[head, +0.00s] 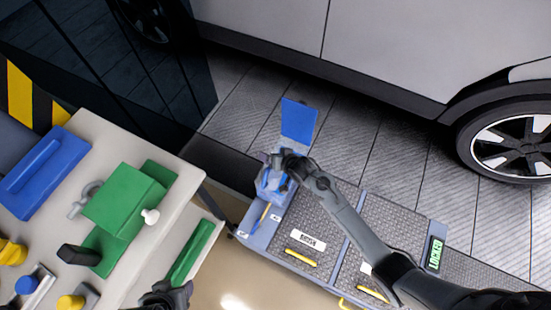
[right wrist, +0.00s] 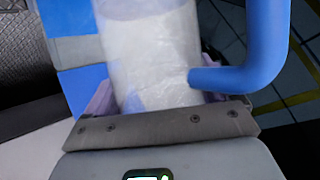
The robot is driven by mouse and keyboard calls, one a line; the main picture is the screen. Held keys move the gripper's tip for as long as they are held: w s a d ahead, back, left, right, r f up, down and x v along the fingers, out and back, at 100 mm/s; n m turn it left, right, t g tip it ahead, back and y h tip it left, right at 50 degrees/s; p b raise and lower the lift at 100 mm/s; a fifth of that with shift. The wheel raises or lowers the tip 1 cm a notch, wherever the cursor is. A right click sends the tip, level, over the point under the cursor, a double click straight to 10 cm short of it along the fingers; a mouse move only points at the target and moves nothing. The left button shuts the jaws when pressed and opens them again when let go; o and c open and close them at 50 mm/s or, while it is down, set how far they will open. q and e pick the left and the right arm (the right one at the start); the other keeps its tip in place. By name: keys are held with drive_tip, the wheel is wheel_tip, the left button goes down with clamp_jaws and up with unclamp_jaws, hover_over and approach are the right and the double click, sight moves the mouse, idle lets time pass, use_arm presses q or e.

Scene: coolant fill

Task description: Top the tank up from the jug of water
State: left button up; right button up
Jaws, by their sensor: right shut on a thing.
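The jug (right wrist: 155,60) fills the right wrist view; it is translucent with pale contents and has a blue handle (right wrist: 262,45). My right gripper (head: 277,172) is shut on the jug. In the head view the jug (head: 269,186) is a small blue-tinted shape, partly covered by the gripper, over the narrow end section of the grey platform. A raised blue flap (head: 299,120) stands just behind. I cannot make out the tank's opening or the water level. My left gripper (head: 170,294) is at the bottom edge, its fingers too dark to read.
A pale bench (head: 140,225) at left bears a green block (head: 125,197), a blue case (head: 45,172) and several small parts. The platform has grey mesh panels (head: 385,225), yellow handles and a green "LOCKED" display (head: 435,253). A silver car (head: 400,60) stands behind.

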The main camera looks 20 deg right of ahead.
drive_tip(key=shift+a+r+n+t+h+b, duration=0.2)
drive_tip(key=shift+n+t+h+b, duration=0.15)
drive_tip(key=shift+b, duration=0.6)
drive_tip(key=shift+s+r+n+t+h+b, duration=0.1)
drive_tip(key=shift+n+t+h+b, duration=0.5)
drive_tip(key=shift+b, duration=1.3)
drive_tip(key=shift+f+n+t+h+b, duration=0.3)
drive_tip(key=shift+t+h+b, duration=0.4)
drive_tip(key=shift+t, duration=0.35)
drive_tip(key=shift+r+p, duration=0.45)
drive_tip(key=shift+r, duration=0.15)
drive_tip(key=shift+r+p, duration=1.25)
drive_tip(key=shift+p, duration=0.3)
drive_tip(key=shift+d+r+p, duration=0.1)
drive_tip(key=shift+r+p, duration=0.2)
drive_tip(key=shift+p, duration=0.05)
drive_tip(key=shift+r, duration=0.1)
